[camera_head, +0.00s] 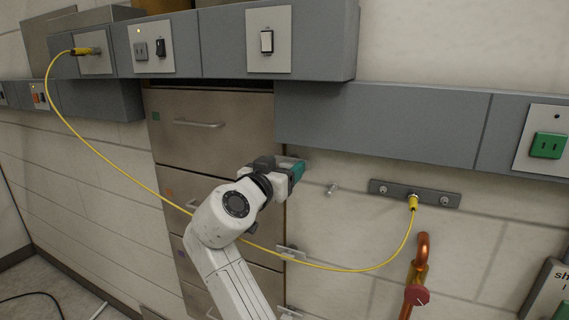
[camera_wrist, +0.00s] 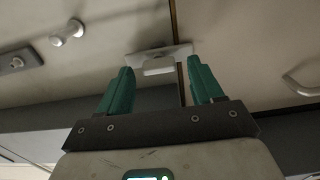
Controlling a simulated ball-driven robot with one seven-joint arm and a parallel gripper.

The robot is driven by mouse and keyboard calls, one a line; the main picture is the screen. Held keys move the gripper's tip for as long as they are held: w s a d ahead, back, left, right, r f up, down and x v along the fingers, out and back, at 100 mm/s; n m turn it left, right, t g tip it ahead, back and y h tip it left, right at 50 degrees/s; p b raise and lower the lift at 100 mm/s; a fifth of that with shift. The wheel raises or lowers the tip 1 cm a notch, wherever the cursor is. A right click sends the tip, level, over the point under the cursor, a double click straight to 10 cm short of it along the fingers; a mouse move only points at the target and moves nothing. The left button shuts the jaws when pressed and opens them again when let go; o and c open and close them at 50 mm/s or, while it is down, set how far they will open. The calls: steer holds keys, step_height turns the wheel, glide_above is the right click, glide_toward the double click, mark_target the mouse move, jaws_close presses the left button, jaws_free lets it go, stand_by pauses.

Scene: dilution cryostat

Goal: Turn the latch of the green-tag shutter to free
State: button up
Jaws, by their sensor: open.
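The green-tag shutter (camera_head: 205,140) is the top beige panel of the cabinet, with a small green tag (camera_head: 155,116) at its upper left and a bar handle (camera_head: 200,124). Its handle also shows at the right of the wrist view (camera_wrist: 303,84). A pale latch (camera_wrist: 158,66) on a thin plate lies by the seam at the panel's edge in the wrist view. My gripper (camera_head: 300,168) is open at the cabinet's right edge. In the wrist view its teal fingers (camera_wrist: 160,72) stand either side of the latch, without clear contact. The head view hides this latch behind my gripper.
Lower panels have similar latches (camera_head: 290,252) at their right edge. A yellow cable (camera_head: 120,168) hangs across the cabinet to a socket strip (camera_head: 415,193). A wall knob (camera_head: 332,188) is right of my gripper. Grey trunking (camera_head: 385,122) runs above; an orange pipe (camera_head: 421,250) stands right.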

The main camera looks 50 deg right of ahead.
steer(key=shift+w+d, duration=0.2)
steer(key=shift+d, duration=0.3)
steer(key=c, duration=1.1)
